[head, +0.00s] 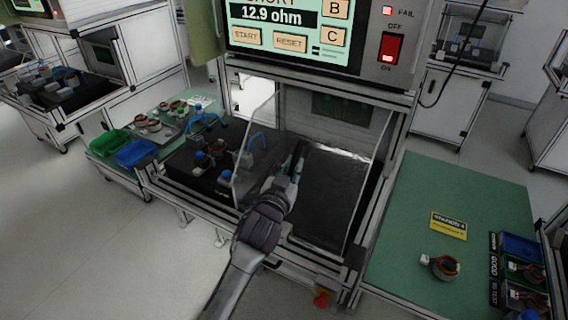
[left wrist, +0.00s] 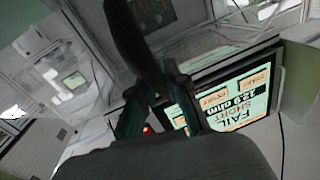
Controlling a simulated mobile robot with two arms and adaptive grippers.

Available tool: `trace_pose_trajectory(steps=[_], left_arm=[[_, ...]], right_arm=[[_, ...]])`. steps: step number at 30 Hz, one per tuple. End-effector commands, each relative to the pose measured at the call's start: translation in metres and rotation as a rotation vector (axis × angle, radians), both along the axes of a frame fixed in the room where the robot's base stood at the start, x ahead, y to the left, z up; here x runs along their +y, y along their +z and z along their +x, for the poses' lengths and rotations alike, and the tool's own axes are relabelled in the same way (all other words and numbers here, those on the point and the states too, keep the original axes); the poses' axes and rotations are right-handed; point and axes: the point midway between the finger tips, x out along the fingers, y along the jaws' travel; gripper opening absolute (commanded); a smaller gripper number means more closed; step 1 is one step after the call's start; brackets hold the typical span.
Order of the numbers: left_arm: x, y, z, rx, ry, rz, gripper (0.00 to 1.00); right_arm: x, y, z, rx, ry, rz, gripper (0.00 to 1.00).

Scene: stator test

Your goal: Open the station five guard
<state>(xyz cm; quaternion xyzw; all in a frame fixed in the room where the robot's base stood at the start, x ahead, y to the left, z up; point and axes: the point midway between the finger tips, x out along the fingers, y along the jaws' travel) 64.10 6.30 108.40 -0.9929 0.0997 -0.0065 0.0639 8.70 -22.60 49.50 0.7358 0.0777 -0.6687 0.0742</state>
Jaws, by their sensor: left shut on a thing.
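The station guard (head: 252,150) is a clear panel with pale edges at the front of the tester bay, below the screen, and it looks tilted. My left gripper (head: 296,168) reaches up from below to the front of the bay. It is shut on a dark bar that appears to be the guard's handle; the bar (left wrist: 135,45) runs between the fingers in the left wrist view. The fingers hide part of the grip. The station number does not show on the guard. My right gripper is not in view.
The tester screen (head: 275,18) reads 12.9 ohm, with a red switch (head: 391,48) beside it. Dark fixtures with blue knobs (head: 208,158) stand left of the guard. A green mat (head: 400,230) with a wound stator (head: 440,266) lies right. Green and blue bins (head: 137,153) stand left.

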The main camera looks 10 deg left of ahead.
Motion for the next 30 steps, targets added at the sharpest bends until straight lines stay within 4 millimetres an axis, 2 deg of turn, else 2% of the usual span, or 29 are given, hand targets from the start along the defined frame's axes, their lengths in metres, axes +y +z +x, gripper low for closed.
trace_pose_trajectory(steps=[10, 11, 15, 25, 30], left_arm=[[-0.001, -0.001, 0.000, 0.001, 0.000, 0.002, 0.00], [-0.001, -0.001, 0.000, 0.001, 0.000, 0.002, 0.17], [-0.001, 0.000, 0.000, 0.001, 0.000, 0.001, 0.40], [0.000, 0.000, -0.002, 0.001, 0.000, 0.001, 0.40], [0.004, -0.002, -0.022, 0.002, 0.000, 0.001, 0.40]], right_arm=[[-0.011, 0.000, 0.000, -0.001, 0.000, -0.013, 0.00], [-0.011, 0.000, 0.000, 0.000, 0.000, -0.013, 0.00], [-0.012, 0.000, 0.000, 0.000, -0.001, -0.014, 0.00], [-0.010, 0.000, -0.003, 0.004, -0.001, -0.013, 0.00], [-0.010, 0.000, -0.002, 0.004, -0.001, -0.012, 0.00]])
